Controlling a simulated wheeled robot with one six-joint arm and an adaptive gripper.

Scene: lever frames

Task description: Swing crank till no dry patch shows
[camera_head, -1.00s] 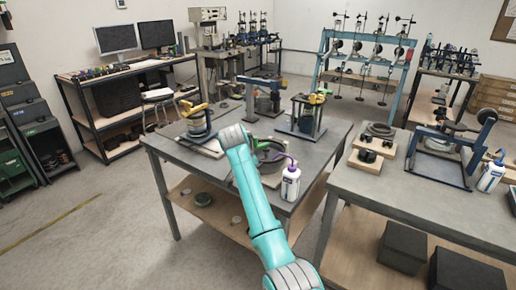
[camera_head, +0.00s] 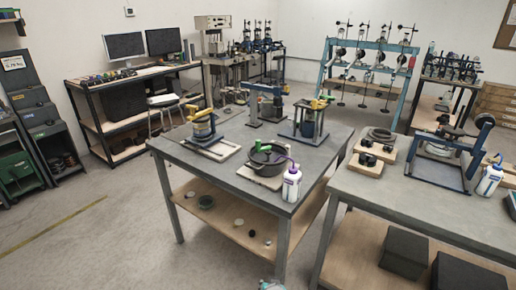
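On the grey table in the middle (camera_head: 225,170) a black round pan (camera_head: 268,158) sits on a light board, with a small yellowish-green part at its rim. A yellow-topped round device (camera_head: 202,127) stands on a pale base at the table's left. A framed device with a yellow handle (camera_head: 311,119) stands at the back right. I cannot tell which of these carries the crank, and any dry patch is too small to see. A white bottle with a purple top (camera_head: 291,184) stands at the front right corner. My gripper is out of view; only a bit of my arm shows at the bottom edge.
A blue-grey press (camera_head: 265,103) stands at the table's back. The right table (camera_head: 420,198) holds a blue frame device (camera_head: 445,155), wooden blocks and another bottle (camera_head: 489,178). Dark boxes (camera_head: 404,253) lie below it. Floor is clear at left front.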

